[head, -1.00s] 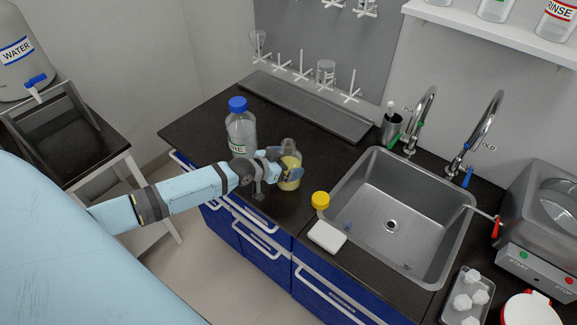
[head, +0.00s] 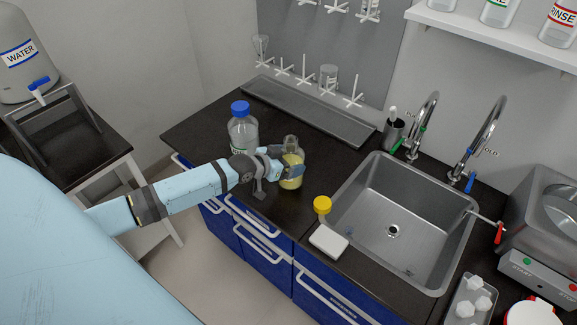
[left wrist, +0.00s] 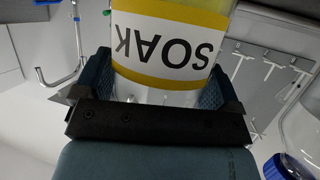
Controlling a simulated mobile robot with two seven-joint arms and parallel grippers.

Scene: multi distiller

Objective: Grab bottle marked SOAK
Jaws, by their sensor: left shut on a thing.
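The SOAK bottle is a clear bottle of yellowish liquid. In the head view the bottle (head: 291,158) stands upright at the counter, left of the sink, with no cap on its neck. In the left wrist view its yellow-edged label (left wrist: 165,50) reads SOAK, upside down. My left gripper (head: 284,172) is shut on the bottle, with a finger on either side of it. It also shows in the left wrist view (left wrist: 155,85). Whether the bottle's base touches the counter is hard to tell. My right gripper is not in view.
A blue-capped bottle (head: 242,130) stands close behind the left gripper. A yellow cap (head: 322,204) and a white block (head: 328,241) lie by the sink (head: 400,225). A drying tray (head: 310,108) runs along the wall. A WATER container (head: 22,60) stands on a side table.

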